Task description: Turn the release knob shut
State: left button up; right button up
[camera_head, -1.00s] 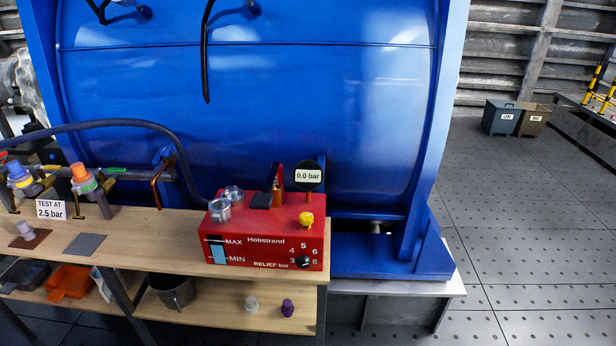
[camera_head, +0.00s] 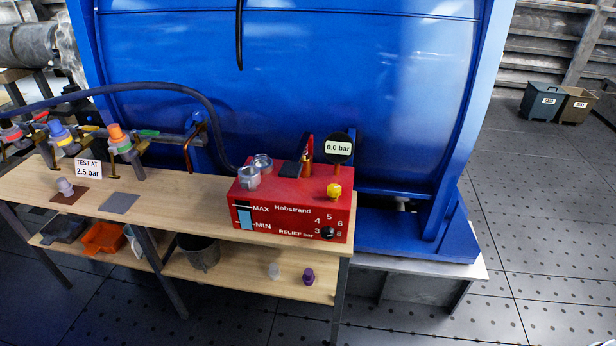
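A red pump box (camera_head: 290,221) marked "Hobstrand" stands on the right end of the wooden bench. A yellow knob (camera_head: 334,191) sits at its upper right, and a black knob (camera_head: 327,232) sits on its front by the "RELIEF bar" scale. No label tells which one is the release knob; whether either is open or shut is not clear. A round gauge (camera_head: 339,148) behind the yellow knob reads 0.0 bar. Neither of my grippers is in view.
The wooden bench (camera_head: 180,208) carries a "TEST AT 2.5 bar" sign (camera_head: 88,168) and coloured valves at left. A large blue housing (camera_head: 300,90) stands behind it. A lower shelf (camera_head: 235,277) holds a bucket and small caps.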

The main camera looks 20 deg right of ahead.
aim_at(334, 191)
jog(key=i+z, duration=0.75)
